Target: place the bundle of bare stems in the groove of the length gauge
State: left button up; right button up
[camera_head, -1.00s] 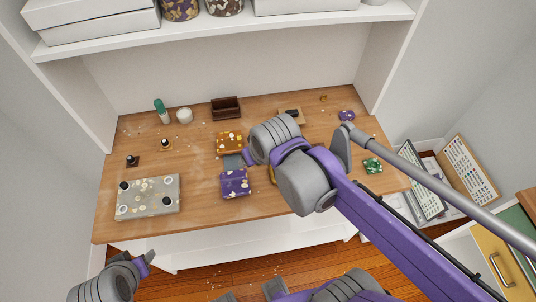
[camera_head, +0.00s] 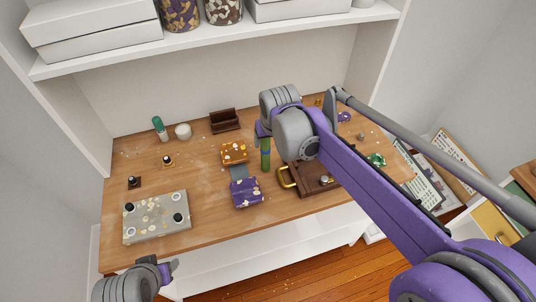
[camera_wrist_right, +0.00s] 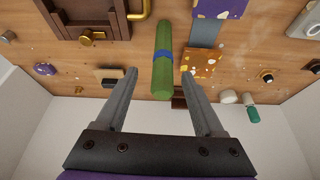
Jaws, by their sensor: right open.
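The bundle of bare stems is a green cylinder (camera_wrist_right: 162,62) with a blue band, seen in the right wrist view between my right gripper's fingers (camera_wrist_right: 160,74). In the head view the bundle (camera_head: 265,155) looks upright on the table below the right gripper (camera_head: 263,132). That gripper is open, with a gap on each side of the bundle. My left gripper (camera_head: 168,269) is low at the left, off the table's front edge; its jaw state is unclear.
A brown wooden case with a brass handle (camera_head: 312,189) lies right of the bundle. An orange block (camera_head: 234,153) and a purple block (camera_head: 245,192) lie to its left. A speckled slab (camera_head: 156,218) stands at front left, a dark holder (camera_head: 224,120) behind.

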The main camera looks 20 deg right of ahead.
aim_at(265, 150)
jog(key=x, duration=0.7)
jog(key=shift+a+f, duration=0.25)
jog(key=shift+f, duration=0.2)
jog(key=shift+c, duration=0.2)
grip_shut()
